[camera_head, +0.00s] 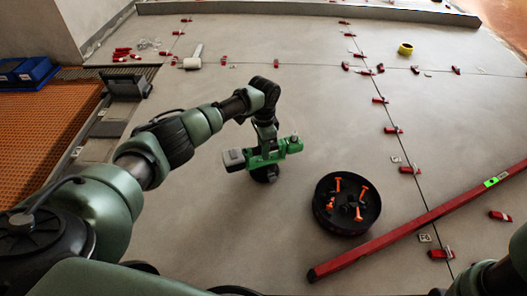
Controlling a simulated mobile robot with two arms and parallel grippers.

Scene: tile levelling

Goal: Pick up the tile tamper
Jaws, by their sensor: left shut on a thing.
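The tile tamper (240,158) is a green tool with a grey block at its left end and a dark round foot under it. It is over the tiled floor left of the black bucket. My left gripper (268,148) comes down from above and is shut on its green body. The gripper hides part of the tool. I cannot tell whether the dark foot touches the floor. My right arm shows only in part at the lower right, and its gripper is out of view.
A round black bucket (322,214) holding orange-handled tools stands right of the tamper. A long red level (420,220) lies diagonally at the right. Red wedges line the tile joints. A white mallet (193,60) and a yellow tape roll (405,49) lie farther back.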

